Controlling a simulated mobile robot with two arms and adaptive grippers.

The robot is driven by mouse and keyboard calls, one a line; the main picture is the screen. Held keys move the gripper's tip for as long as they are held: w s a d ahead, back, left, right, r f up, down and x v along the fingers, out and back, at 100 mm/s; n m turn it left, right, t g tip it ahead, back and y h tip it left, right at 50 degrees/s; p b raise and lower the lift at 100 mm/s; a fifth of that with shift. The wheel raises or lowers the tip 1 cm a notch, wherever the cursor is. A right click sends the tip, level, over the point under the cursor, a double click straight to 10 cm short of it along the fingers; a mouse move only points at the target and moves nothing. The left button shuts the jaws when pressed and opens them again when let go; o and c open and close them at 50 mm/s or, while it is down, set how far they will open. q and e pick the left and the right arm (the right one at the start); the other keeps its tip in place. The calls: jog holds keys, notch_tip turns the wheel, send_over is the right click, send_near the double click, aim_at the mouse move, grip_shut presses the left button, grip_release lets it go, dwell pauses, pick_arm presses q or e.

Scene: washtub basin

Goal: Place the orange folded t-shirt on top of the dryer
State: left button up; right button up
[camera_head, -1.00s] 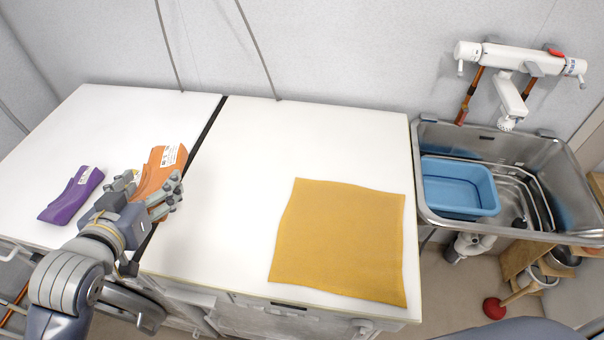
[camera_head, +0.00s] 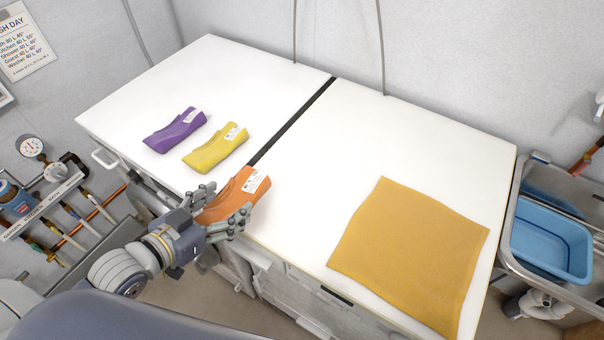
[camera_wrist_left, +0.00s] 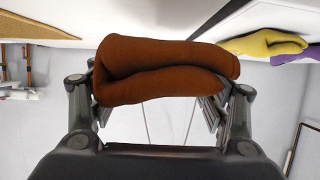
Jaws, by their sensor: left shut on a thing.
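The orange folded t-shirt (camera_head: 232,198), with a white label, is in my left gripper (camera_head: 226,203). The gripper's fingers are shut on its two sides. In the left wrist view the t-shirt (camera_wrist_left: 160,72) spans the space between the fingers. In the head view it appears at the front left corner of the right white appliance top (camera_head: 320,170), near the dark gap; its height above the top is hard to tell. A left white appliance top (camera_head: 200,80) adjoins it. Which one is the dryer I cannot tell. My right gripper is out of view.
A purple folded shirt (camera_head: 175,130) and a yellow folded shirt (camera_head: 216,148) lie on the left top. A mustard cloth (camera_head: 412,250) lies flat on the right top's front right. The right top's middle and back are clear. A sink with a blue basin (camera_head: 550,245) stands at right.

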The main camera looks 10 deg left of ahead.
pick_arm(q)
jog(key=p, duration=0.3)
send_over(283, 189)
jog(key=shift+s+a+f, duration=0.2)
jog(key=shift+a+f, duration=0.05)
jog(key=shift+f, duration=0.25)
jog(key=shift+w+d+f, duration=0.1)
jog(key=shift+w+d, duration=0.15)
jog(key=shift+w+f, duration=0.1)
jog(key=shift+f, duration=0.05)
notch_tip(283, 189, down, 3)
jog(key=shift+r+p, duration=0.1)
jog(key=shift+p, duration=0.35)
jog(key=shift+f, duration=0.25)
jog(key=shift+f, duration=0.2)
jog(key=o, duration=1.2)
jog(key=shift+c, duration=0.2)
